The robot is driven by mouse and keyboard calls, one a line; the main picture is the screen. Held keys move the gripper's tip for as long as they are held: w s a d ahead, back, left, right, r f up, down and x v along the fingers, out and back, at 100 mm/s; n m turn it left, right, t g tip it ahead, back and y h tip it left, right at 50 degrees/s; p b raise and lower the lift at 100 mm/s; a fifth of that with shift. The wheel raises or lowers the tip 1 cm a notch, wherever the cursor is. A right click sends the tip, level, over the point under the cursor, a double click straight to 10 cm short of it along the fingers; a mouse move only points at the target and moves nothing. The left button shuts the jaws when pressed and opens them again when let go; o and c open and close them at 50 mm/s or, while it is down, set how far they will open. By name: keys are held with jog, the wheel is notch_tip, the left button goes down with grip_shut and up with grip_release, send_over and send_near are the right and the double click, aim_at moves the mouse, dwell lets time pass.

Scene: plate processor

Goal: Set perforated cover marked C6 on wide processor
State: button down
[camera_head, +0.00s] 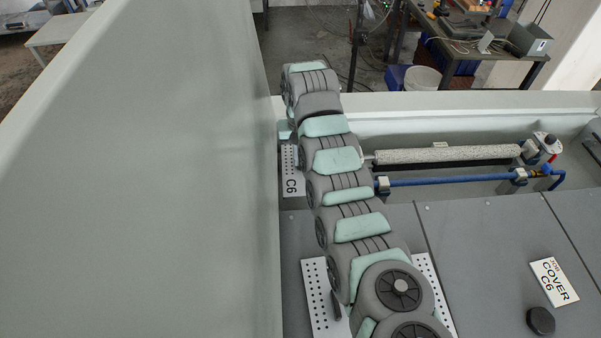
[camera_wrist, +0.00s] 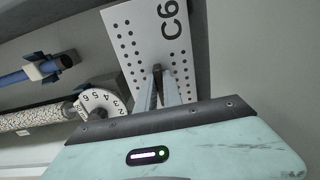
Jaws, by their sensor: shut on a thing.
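The perforated cover marked C6 (camera_wrist: 150,45) is a pale plate with rows of holes. My gripper (camera_wrist: 158,88) is shut on it near one end in the wrist view. In the head view the cover (camera_head: 291,176) shows just left of my arm, by the left end of the processor's open bay; my arm hides part of it and the gripper. The wide processor (camera_head: 480,235) has a dark grey deck and a pale rim. I cannot tell whether the cover touches the processor.
A speckled roller (camera_head: 450,155) and a blue pipe (camera_head: 450,179) cross the open bay. A numbered dial (camera_wrist: 100,103) shows near the cover. Another perforated plate (camera_head: 318,295), a COVER C6 card (camera_head: 554,281) and a black knob (camera_head: 540,320) are on the deck. A tall pale wall (camera_head: 150,180) stands left.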

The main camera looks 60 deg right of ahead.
aim_at(301, 173)
jog(key=shift+f, duration=3.4)
jog(key=shift+f, duration=0.3)
jog(key=c, duration=1.5)
grip_release()
notch_tip(301, 173, up, 13)
jog(key=shift+f+p, duration=0.15)
jog(key=shift+p, duration=0.15)
